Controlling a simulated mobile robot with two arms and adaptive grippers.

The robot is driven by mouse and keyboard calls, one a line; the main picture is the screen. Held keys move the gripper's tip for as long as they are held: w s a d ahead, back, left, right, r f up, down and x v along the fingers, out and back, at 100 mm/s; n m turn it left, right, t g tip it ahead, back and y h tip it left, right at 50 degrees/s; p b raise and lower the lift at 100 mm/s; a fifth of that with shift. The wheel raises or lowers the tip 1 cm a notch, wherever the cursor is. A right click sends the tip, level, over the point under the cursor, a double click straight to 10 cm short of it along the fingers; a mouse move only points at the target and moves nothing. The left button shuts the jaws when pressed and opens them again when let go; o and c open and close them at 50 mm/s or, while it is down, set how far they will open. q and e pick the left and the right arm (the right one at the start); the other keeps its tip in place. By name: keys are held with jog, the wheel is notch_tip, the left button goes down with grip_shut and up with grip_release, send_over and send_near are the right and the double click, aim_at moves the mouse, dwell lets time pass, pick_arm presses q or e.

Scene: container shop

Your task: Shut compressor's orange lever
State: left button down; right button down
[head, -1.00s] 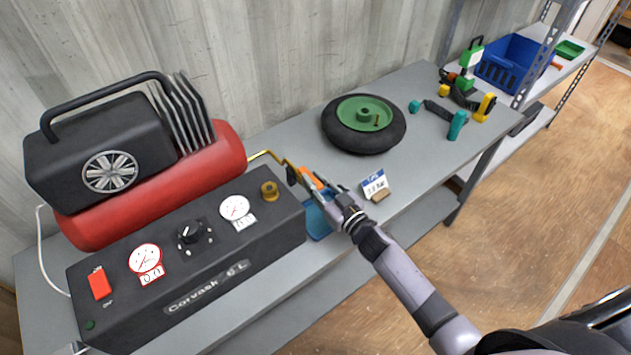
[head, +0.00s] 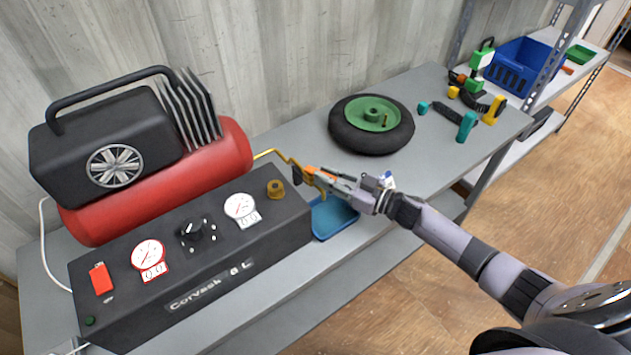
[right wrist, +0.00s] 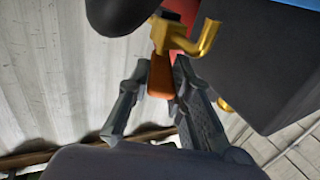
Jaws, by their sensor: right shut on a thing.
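The compressor (head: 150,185) stands at the left of the bench, with a black motor, red tank and black front panel. A yellow pipe leads from the tank to a brass valve at its right end. The valve (right wrist: 180,40) shows close up in the right wrist view. Its orange lever (head: 318,172) is partly covered by my right gripper (head: 308,177) in the head view. In the right wrist view the lever (right wrist: 160,78) lies between the two grey fingers of my right gripper (right wrist: 158,85), which is shut on it. My left gripper is out of view.
A blue tray (head: 332,218) lies on the bench (head: 420,160) below my right gripper. A black wheel with a green hub (head: 372,124) lies behind it. A price card (head: 387,180) is mostly hidden by my arm. Tools and a shelf with a blue crate (head: 519,65) are at the right.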

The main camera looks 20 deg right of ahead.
jog(key=b, duration=0.1)
jog(key=n+g+y, duration=0.1)
jog(key=g+y+b, duration=0.1)
jog(key=shift+w+d+f+n+b, duration=0.25)
jog(key=shift+w+d+n+b, duration=0.05)
jog(key=shift+w+d+n, duration=0.1)
jog(key=shift+r+n+g+y+b, duration=0.15)
jog(key=shift+n+g+y+b, duration=0.25)
jog(key=shift+n+g+b, duration=0.15)
jog(key=c, duration=1.4)
grip_release()
jog(key=shift+c, duration=0.2)
jog(key=v, duration=1.2)
jog(key=shift+w, duration=0.1)
